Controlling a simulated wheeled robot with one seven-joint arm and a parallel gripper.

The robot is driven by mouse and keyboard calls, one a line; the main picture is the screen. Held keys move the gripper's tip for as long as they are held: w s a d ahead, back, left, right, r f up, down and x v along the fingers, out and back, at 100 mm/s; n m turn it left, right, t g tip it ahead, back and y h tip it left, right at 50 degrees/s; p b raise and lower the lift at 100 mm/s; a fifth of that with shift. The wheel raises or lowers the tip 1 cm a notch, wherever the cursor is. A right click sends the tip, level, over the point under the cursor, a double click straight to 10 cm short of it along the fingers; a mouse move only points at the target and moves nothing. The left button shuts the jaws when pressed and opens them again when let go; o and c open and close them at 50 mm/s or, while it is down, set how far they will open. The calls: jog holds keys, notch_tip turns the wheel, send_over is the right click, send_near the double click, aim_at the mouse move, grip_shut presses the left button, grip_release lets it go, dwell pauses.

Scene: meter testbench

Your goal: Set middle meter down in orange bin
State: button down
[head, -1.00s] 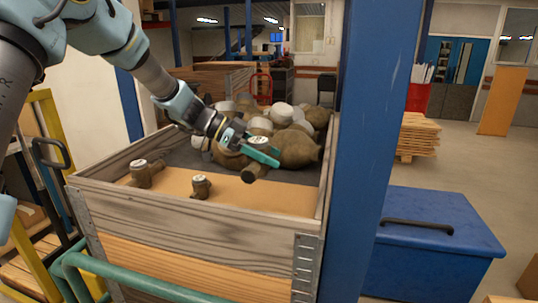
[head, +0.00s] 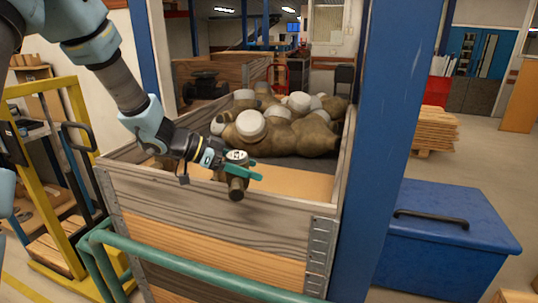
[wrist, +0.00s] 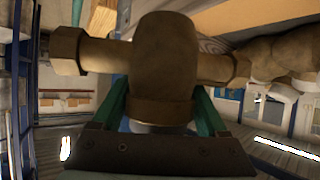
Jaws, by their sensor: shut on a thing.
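My gripper (head: 240,170), with green fingers, is shut on a brown brass meter (head: 237,187) with a pale round dial face on top. The meter hangs in front of and slightly above the front wall of the wooden crate. In the wrist view the meter body (wrist: 165,65) fills the middle between the green fingers, with pipe stubs to both sides. I cannot pick out a bin that is clearly orange in these views.
The wooden crate (head: 215,220) holds a tan board (head: 300,183) and a heap of large brown meters (head: 265,130) behind it. A green rail (head: 190,265) runs in front. A blue post (head: 375,150) and blue chest (head: 445,240) stand to the right, a yellow frame (head: 78,130) to the left.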

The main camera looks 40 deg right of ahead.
jog(key=w+a+f+n+t+y, duration=0.3)
jog(key=a+f, duration=0.6)
jog(key=a, duration=0.6)
jog(key=w+a+f+n+t+y, duration=0.4)
jog(key=w+a+f+n+t, duration=0.4)
jog(key=a, duration=0.7)
jog(key=w+a+f+n+t+y, duration=0.4)
jog(key=w+a+f+n+t, duration=0.2)
jog(key=a+f+n, duration=0.5)
jog(key=shift+w+a+f+n, duration=0.35)
jog(key=shift+a+f, duration=0.4)
jog(key=shift+a, duration=1.55)
